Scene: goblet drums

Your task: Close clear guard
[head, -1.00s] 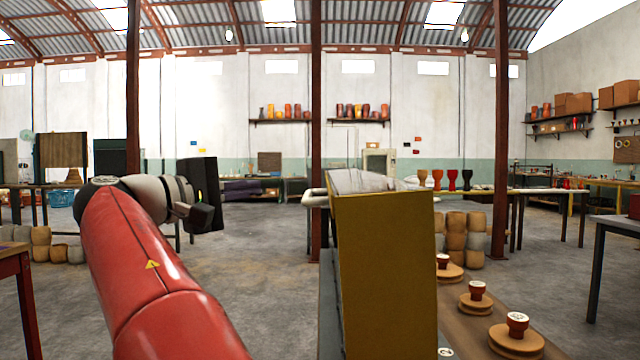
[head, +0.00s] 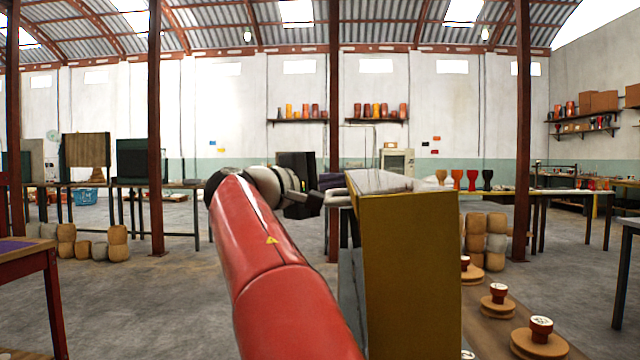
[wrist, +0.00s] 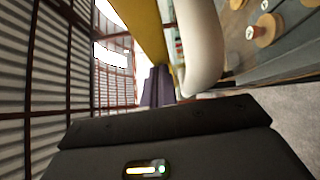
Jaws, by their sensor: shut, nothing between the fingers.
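A yellow box-shaped housing (head: 410,270) stands close in front of me. A greyish see-through panel, which looks like the clear guard (head: 378,181), lies along its top. A pale rounded bar (head: 336,192) sticks out at the housing's far left; a thick pale bar also shows close up in the wrist view (wrist: 203,50), beside the yellow edge (wrist: 142,28). My gripper (head: 316,200) is shut and empty, just left of the housing near the bar. I cannot tell whether it touches the bar. The guard's far side and hinge are hidden.
Red-topped round wooden pieces (head: 540,335) sit on a bench to the right of the housing. A red-brown post (head: 334,130) stands behind my gripper. Stacked drum shells (head: 485,240) stand at the back right.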

